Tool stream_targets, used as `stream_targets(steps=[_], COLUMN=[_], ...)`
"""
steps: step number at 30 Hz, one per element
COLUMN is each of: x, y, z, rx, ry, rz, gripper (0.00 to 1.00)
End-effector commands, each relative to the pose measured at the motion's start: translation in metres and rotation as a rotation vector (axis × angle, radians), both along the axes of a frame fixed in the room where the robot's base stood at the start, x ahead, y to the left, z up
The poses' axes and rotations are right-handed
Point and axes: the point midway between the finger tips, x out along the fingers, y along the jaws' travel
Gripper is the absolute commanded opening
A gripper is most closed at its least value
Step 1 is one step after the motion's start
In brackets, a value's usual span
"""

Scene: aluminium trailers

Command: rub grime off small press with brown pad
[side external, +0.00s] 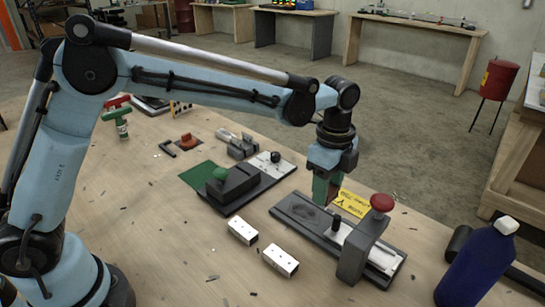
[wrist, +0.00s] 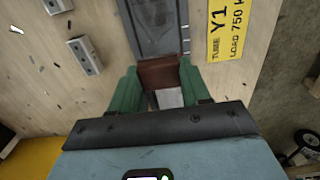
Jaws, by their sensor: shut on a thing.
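The brown pad (wrist: 160,72) is held between the green fingers of my gripper (wrist: 158,78) in the wrist view. In the side view my gripper (side external: 324,192) points down over the dark grey base of the small press (side external: 365,245), which has a red knob and a pale strip. A dark smudge of grime (side external: 313,213) lies on the base, just left of the fingers. The pad is hidden behind the fingers in the side view. I cannot tell whether it touches the base. The grey base (wrist: 155,25) runs under the pad in the wrist view.
A yellow label (side external: 353,203) lies beside the base. Two pale blocks (side external: 242,231) (side external: 281,261) sit in front of it. A green-knobbed fixture (side external: 232,186) stands left. Small scraps are scattered on the wooden table.

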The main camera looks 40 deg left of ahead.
Motion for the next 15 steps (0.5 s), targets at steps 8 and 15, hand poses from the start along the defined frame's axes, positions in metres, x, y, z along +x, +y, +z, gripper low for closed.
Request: stream_targets(steps=[8,15], x=[0.000,0.000], y=[0.000,0.000], z=[-0.022,-0.043], rx=[0.000,0.000], ry=[0.000,0.000], rz=[0.000,0.000], gripper=[0.18,0.18])
